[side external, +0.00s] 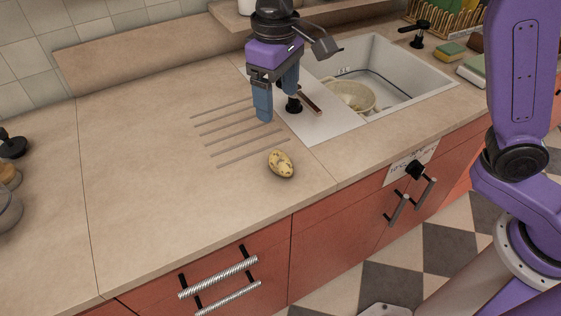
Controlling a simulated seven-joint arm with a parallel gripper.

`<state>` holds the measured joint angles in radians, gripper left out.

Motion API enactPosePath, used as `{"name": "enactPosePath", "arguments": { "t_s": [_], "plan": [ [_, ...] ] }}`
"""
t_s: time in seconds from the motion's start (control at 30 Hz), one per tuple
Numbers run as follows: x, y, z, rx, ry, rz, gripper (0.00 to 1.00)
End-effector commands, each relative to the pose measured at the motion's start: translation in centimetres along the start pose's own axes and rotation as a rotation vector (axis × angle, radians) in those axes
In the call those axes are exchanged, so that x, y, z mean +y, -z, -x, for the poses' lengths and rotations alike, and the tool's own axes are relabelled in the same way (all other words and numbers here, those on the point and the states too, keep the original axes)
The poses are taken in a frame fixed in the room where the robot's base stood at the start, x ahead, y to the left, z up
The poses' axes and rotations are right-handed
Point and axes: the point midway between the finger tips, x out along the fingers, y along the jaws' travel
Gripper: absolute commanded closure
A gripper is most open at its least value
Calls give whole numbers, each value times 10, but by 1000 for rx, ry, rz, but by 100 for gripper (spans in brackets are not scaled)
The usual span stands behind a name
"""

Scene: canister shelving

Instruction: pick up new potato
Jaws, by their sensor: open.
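The new potato (281,164) is small, yellowish and speckled with dark spots. It lies on the beige counter near its front edge, just in front of the drain grooves. My gripper (278,112) has a purple body and blue fingers pointing down. It is above the counter behind the potato, near the left side of the sink. Its fingers are apart with nothing seen between them. The gripper does not touch the potato.
The sink (405,75) holds a pale colander-like bowl (348,95). A dark-handled utensil (308,99) lies left of the sink. Sponges (452,52) and a dish rack (445,18) are at the right. The counter (160,170) left of the potato is clear.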

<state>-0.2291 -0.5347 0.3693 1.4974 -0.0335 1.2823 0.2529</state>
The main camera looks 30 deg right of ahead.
Motion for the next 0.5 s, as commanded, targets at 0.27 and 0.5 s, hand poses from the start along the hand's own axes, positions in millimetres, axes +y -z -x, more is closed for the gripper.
{"name": "enactPosePath", "arguments": {
  "t_s": [0.27,0.5],
  "plan": [
    [0,3,-26,-7,-2,-10,23],
    [0,2,-72,-7,-2,-9,23]
  ]
}}
